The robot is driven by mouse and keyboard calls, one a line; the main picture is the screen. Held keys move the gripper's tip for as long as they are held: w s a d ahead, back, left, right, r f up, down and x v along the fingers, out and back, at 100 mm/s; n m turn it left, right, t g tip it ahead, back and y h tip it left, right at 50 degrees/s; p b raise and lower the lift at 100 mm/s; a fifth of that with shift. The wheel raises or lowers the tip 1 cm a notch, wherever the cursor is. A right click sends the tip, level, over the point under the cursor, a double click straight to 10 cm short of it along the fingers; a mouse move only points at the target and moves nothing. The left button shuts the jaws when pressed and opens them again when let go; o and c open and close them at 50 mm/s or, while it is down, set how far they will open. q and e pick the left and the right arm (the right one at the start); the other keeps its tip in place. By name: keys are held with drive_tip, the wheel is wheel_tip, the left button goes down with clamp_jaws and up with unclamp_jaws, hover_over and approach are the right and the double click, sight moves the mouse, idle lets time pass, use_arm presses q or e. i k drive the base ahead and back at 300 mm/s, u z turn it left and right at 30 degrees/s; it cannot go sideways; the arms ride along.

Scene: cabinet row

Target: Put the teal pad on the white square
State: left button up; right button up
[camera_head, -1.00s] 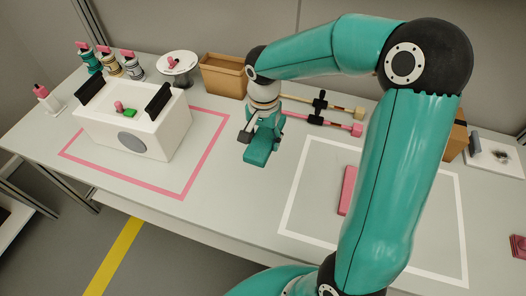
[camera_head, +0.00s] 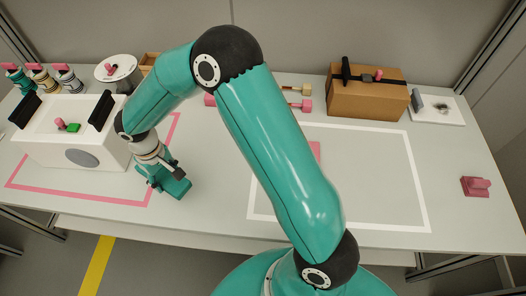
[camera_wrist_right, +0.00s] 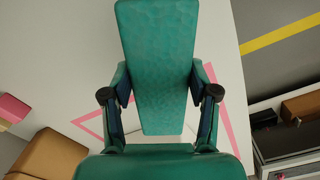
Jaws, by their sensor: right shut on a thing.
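The teal pad (camera_head: 176,187) is held in my right gripper (camera_head: 160,170), just right of the pink outline's right side in the head view. In the right wrist view the pad (camera_wrist_right: 158,75) is a long teal slab between the two fingers (camera_wrist_right: 160,95), which are shut on it. Whether the pad touches the table is hard to tell. The white square (camera_head: 417,180) is a white outline on the table right of the gripper. My arm crosses its left part. A pink slab (camera_head: 315,151) lies inside it, partly hidden by my arm. My left gripper is not in view.
A white box (camera_head: 40,140) with black handles stands in the pink outline (camera_head: 80,198). Pink and tan mallets (camera_head: 300,105), a cardboard box (camera_head: 365,98) and a white plate (camera_head: 437,110) stand at the back. A pink block (camera_head: 476,186) lies at the right. The white square's right part is clear.

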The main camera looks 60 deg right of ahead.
sight(365, 172)
drive_tip(key=k, duration=0.85)
drive_tip(key=z, duration=0.65)
drive_tip(key=k, duration=0.7)
drive_tip(key=z, duration=0.5)
drive_tip(key=i, duration=1)
drive_tip(key=u, duration=0.1)
